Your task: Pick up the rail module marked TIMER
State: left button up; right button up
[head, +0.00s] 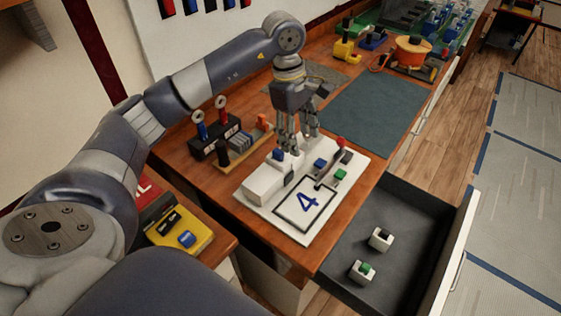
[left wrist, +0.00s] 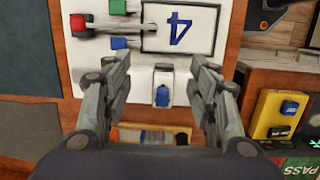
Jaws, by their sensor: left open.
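A white board (head: 262,207) marked 4 lies on the wooden bench, with a raised white block (head: 268,182) at its left. My left gripper (head: 298,150) is above the board's back part, open and pointing down. In the left wrist view a white module with a blue switch (left wrist: 162,92) sits between the open fingers, apart from both. The blue switch also shows in the head view (head: 278,155). Other blue (head: 320,163) and green (head: 340,175) switches sit on the board. No TIMER marking is legible, so I cannot tell which module bears it. My right gripper is not in view.
An open dark drawer (head: 398,210) holds two small white modules, one black-topped (head: 380,239), one green-topped (head: 363,271). A yellow tray (head: 190,238) stands left. A red-handled lever (head: 333,160) rises from the board. A wooden rack (head: 240,150) is behind-left. The green mat (head: 378,105) is clear.

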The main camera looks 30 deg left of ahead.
pick_arm(q)
jog(key=a+r+y, duration=0.1)
jog(key=a+y, duration=0.1)
jog(key=a, duration=0.3)
jog(key=p, duration=0.1)
send_over(278, 150)
jog(key=f, duration=0.4)
jog(key=shift+s+d, duration=0.25)
jog(key=shift+d, duration=0.05)
jog(key=shift+f, duration=0.4)
jog(key=shift+a+f+p, duration=0.1)
jog(key=shift+f+p, duration=0.45)
jog(key=shift+p, duration=0.2)
jog(key=f+p, duration=0.2)
jog(key=f, duration=0.1)
jog(key=shift+w+a+f, duration=0.1)
jog(key=shift+w+f, duration=0.1)
jog(key=shift+f, duration=0.5)
grip_shut()
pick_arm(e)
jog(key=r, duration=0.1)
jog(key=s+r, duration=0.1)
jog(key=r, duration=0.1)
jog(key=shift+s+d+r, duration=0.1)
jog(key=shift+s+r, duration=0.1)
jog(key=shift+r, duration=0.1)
